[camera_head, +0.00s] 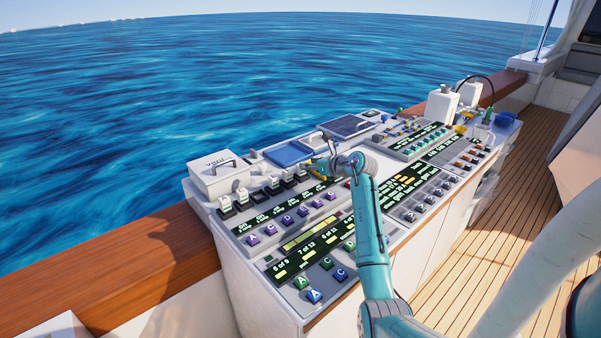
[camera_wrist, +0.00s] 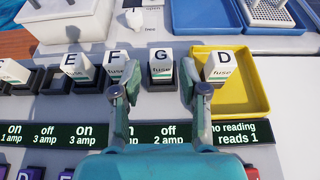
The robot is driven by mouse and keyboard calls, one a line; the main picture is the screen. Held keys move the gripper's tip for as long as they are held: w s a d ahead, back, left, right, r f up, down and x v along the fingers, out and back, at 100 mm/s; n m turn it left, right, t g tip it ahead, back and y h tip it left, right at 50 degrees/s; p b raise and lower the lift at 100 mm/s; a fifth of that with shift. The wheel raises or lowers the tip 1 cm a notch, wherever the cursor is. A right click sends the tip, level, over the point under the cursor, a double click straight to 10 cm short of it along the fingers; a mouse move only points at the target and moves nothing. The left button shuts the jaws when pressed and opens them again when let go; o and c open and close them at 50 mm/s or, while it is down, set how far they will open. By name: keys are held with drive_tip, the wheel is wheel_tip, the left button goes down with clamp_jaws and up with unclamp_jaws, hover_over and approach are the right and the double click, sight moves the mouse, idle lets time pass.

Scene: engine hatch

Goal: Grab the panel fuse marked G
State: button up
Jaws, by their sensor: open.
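The panel fuse marked G (camera_wrist: 161,62) is a white block with a green band, upright in a dark socket in the wrist view. My gripper (camera_wrist: 160,92) is open, its two fingers apart, one to each side of the G fuse and nearer the camera. Fuse F (camera_wrist: 118,65) stands just left of it, behind the left finger. Fuse D (camera_wrist: 220,66) stands on the right in a yellow tray (camera_wrist: 245,100), partly behind the right finger. In the head view my gripper (camera_head: 318,168) is over the fuse row, and the G fuse cannot be made out there.
Fuse E (camera_wrist: 75,66) stands farther left in the row. A black label strip (camera_wrist: 60,134) runs in front of the sockets. Blue trays (camera_wrist: 205,15) lie behind. A white box with a handle (camera_head: 218,174) stands at the console's left end.

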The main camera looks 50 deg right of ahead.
drive_tip(key=shift+f+x, duration=0.2)
drive_tip(key=shift+x, duration=1.1)
drive_tip(key=shift+f+x, duration=0.2)
drive_tip(key=shift+x, duration=1.1)
drive_tip(key=shift+s, duration=0.25)
clamp_jaws()
